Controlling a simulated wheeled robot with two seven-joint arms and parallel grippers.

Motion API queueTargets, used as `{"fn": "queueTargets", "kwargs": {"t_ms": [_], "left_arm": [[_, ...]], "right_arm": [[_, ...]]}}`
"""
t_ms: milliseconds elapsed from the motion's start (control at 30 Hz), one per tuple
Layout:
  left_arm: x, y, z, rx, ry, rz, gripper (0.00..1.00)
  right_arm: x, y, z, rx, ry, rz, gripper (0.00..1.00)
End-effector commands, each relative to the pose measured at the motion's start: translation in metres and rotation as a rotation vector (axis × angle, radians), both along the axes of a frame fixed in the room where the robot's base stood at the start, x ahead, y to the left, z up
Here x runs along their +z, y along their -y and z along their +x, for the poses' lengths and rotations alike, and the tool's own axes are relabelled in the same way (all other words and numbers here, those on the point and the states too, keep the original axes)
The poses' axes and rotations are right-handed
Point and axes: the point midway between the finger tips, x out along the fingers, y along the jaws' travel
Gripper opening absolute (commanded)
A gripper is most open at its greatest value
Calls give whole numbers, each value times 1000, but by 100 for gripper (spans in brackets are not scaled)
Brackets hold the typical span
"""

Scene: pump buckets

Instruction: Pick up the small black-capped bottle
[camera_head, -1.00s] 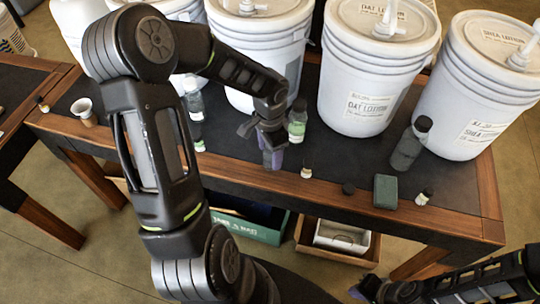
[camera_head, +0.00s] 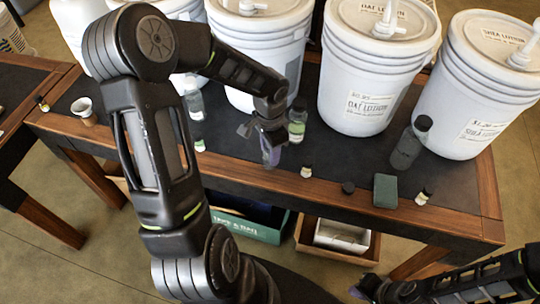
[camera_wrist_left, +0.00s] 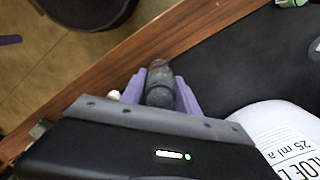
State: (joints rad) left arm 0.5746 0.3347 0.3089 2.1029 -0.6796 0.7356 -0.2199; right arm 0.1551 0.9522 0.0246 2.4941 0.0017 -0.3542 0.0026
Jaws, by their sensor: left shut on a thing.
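My left gripper (camera_head: 270,156) points down over the front middle of the table. In the left wrist view its purple fingers (camera_wrist_left: 162,92) are shut on a small dark bottle (camera_wrist_left: 159,80) with a narrower dark top. In the head view the fingers and wrist hide most of the held bottle. A similar small bottle (camera_head: 424,196) stands at the right front. My right gripper (camera_head: 364,289) is low at the bottom edge, beside the table; its opening is unclear.
Large white lotion buckets (camera_head: 362,75) line the back. A green-labelled bottle (camera_head: 297,122) stands close behind the left gripper. A dark bottle (camera_head: 411,143), a green block (camera_head: 385,191) and a black disc (camera_head: 348,187) are to the right. A cup (camera_head: 84,111) is at the left.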

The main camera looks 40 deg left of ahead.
Motion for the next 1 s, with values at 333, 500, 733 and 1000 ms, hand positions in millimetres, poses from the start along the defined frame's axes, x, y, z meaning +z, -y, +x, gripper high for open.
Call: {"fn": "queueTargets", "kwargs": {"t_ms": [333,500,733,1000], "left_arm": [[0,0,0,0,0,0,1],[0,0,0,0,0,0,0],[8,0,1,0,3,1,0],[54,-1,2,1,7,2,0]], "right_arm": [[0,0,0,0,0,0,0],[0,0,0,0,0,0,0],[0,0,0,0,0,0,0],[-2,0,0,0,0,0,0]]}}
